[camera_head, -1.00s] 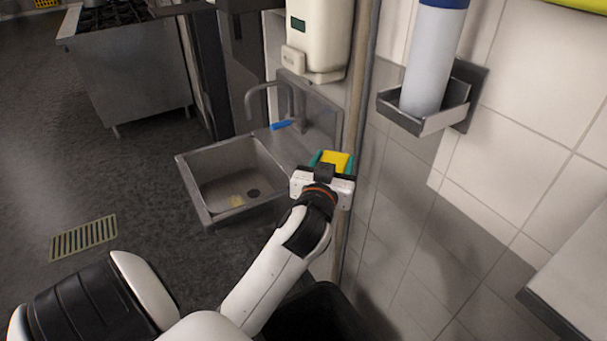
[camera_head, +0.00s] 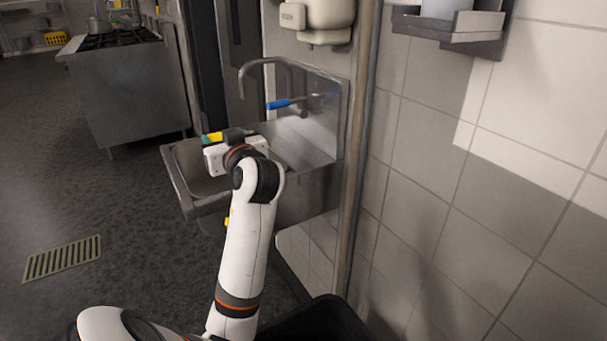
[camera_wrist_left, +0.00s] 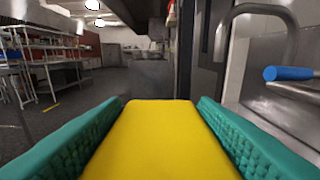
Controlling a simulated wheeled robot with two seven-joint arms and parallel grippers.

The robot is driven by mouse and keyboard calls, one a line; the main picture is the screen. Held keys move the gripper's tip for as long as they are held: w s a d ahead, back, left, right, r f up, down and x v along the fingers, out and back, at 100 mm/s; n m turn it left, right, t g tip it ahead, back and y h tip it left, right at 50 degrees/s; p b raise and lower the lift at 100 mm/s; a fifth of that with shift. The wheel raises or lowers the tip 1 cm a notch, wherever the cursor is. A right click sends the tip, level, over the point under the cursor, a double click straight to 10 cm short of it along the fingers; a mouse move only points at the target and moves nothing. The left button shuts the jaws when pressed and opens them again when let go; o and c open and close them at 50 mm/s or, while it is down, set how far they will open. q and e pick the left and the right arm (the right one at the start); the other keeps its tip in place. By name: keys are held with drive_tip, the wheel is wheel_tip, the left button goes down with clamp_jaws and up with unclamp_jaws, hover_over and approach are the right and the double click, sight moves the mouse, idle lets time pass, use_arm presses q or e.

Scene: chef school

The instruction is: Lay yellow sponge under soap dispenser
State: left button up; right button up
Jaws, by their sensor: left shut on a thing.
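The yellow sponge (camera_head: 215,137) is held in my left gripper (camera_head: 222,139), over the sink basin. In the left wrist view the sponge (camera_wrist_left: 160,142) fills the space between the two teal finger pads, which press on its sides. My gripper hides part of it in the head view. The soap dispenser (camera_head: 322,14) is a beige wall box at the top of the head view, cut off by the frame edge. The sponge is below and to the left of it, apart from it. My right gripper is out of view.
The metal sink (camera_head: 178,185) has a curved faucet (camera_head: 262,63) and a blue-tipped lever (camera_head: 280,104). A bare metal ledge (camera_head: 300,145) lies right of the basin. A vertical pipe (camera_head: 360,150) and a wall holder (camera_head: 455,30) stand further right.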

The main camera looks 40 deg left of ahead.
use_arm(q)
drive_tip(key=shift+w+a+f, duration=0.1)
drive_tip(key=shift+f, duration=0.05)
hover_over(305, 160)
drive_tip(key=s, duration=0.1)
drive_tip(key=shift+w+a+f, duration=0.1)
drive_tip(key=shift+w+f, duration=0.3)
drive_tip(key=shift+f, duration=0.35)
drive_tip(key=shift+f+b, duration=0.3)
drive_tip(key=shift+f, duration=0.3)
wheel_tip(305, 160, down, 4)
drive_tip(key=shift+r, duration=0.1)
drive_tip(key=shift+w+f, duration=0.15)
drive_tip(key=shift+f, duration=0.1)
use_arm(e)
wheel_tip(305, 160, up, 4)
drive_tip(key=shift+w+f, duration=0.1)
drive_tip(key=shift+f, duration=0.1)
use_arm(q)
drive_tip(key=shift+b, duration=0.3)
